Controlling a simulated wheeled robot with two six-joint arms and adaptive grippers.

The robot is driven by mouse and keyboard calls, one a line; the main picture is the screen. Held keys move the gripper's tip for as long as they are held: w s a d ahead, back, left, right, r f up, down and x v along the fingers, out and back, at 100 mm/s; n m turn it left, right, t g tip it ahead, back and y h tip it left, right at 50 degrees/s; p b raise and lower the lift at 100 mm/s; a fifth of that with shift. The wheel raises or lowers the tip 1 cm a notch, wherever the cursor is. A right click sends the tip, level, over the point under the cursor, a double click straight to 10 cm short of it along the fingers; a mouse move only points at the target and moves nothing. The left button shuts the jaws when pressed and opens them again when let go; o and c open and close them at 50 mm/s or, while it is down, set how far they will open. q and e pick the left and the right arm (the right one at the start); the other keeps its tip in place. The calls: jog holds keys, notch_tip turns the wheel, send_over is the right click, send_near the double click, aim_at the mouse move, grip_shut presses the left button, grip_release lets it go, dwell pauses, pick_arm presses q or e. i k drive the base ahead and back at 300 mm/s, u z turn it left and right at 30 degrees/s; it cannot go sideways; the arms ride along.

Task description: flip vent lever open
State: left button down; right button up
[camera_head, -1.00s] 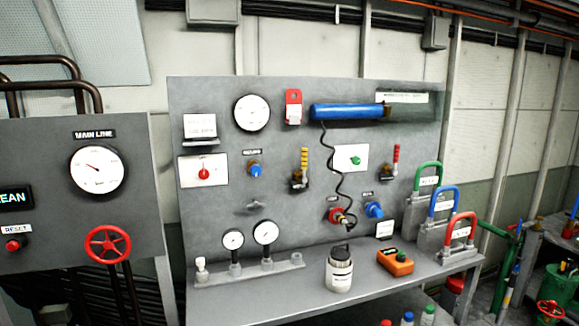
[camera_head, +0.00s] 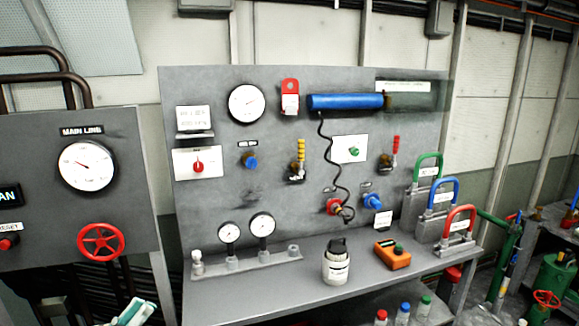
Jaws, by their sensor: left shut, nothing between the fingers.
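Two levers stand upright on the grey panel (camera_head: 300,90): one with a yellow handle (camera_head: 300,152) and one with a red handle (camera_head: 395,145). I cannot read a label that tells which is the vent lever. A small dark grey fitting (camera_head: 251,198) below the blue knob is blurred. My right gripper is not in view.
The bench (camera_head: 300,285) below the panel holds a white jar (camera_head: 337,265), an orange box (camera_head: 392,256), two small gauges on a manifold (camera_head: 245,262) and coloured padlocks. A red handwheel (camera_head: 103,241) is on the left cabinet. A black coiled hose (camera_head: 328,165) hangs between the levers.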

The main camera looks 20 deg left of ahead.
aim_at(302, 142)
jog(key=i, duration=1.85)
jog(key=z, duration=0.05)
